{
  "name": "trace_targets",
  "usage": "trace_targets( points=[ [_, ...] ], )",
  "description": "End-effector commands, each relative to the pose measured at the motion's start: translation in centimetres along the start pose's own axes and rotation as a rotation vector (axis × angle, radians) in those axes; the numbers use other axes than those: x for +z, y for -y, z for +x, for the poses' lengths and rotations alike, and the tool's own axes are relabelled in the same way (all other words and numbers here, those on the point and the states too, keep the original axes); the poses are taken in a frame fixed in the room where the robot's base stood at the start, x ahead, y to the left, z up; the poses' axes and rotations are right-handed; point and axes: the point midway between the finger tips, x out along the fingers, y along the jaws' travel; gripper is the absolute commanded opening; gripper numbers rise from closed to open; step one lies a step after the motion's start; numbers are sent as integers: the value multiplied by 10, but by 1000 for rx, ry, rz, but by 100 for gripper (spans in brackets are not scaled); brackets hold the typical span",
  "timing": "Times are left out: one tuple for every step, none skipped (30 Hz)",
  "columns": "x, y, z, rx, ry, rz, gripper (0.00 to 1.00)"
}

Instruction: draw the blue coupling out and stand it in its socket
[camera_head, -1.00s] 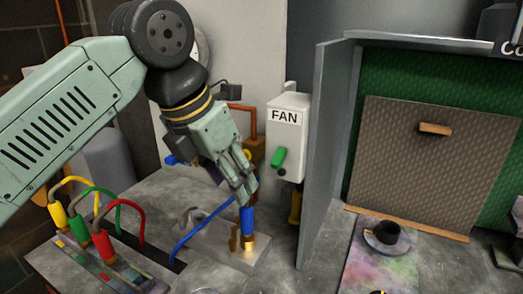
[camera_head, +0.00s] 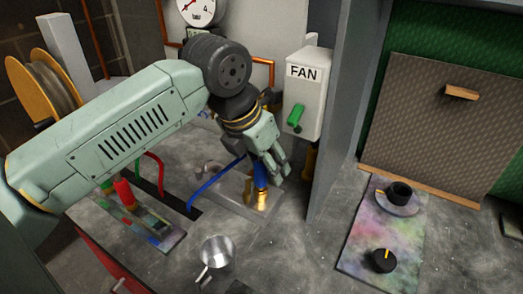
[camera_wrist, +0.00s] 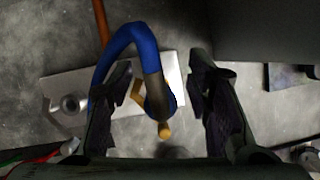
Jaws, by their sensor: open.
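The blue coupling (camera_head: 260,176) is on the end of a blue hose (camera_head: 215,184) and stands in a brass fitting (camera_head: 259,200) on a metal plate. In the wrist view, the coupling (camera_wrist: 157,93) lies between my finger pads, with brass (camera_wrist: 164,130) showing below it. My gripper (camera_head: 274,170) is open around the coupling, with a gap to each pad in the wrist view (camera_wrist: 160,98). A grey round socket-like ring (camera_wrist: 72,103) sits on the plate to the left; it looks empty.
A FAN box (camera_head: 309,90) with a green handle and a grey partition (camera_head: 345,110) stand close on the right. Red and green hoses run to a rack (camera_head: 150,222) at left. A metal cup (camera_head: 217,254) is in front.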

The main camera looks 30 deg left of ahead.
Motion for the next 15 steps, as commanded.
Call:
trace_targets(
  points=[
    [0, 0, 1, 0, 0, 0, 45],
    [0, 0, 2, 0, 0, 0, 45],
    [0, 0, 2, 0, 0, 0, 45],
    [0, 0, 2, 0, 0, 0, 45],
    [0, 0, 2, 0, 0, 0, 45],
    [0, 0, 2, 0, 0, 0, 45],
    [0, 0, 2, 0, 0, 0, 45],
    [0, 0, 2, 0, 0, 0, 45],
    [0, 0, 2, 0, 0, 0, 43],
    [0, 0, 2, 0, 0, 0, 41],
    [0, 0, 2, 0, 0, 0, 39],
    [0, 0, 2, 0, 0, 0, 37],
    [0, 0, 2, 0, 0, 0, 35],
    [0, 0, 2, 0, 0, 0, 33],
    [0, 0, 2, 0, 0, 0, 30]
  ],
)
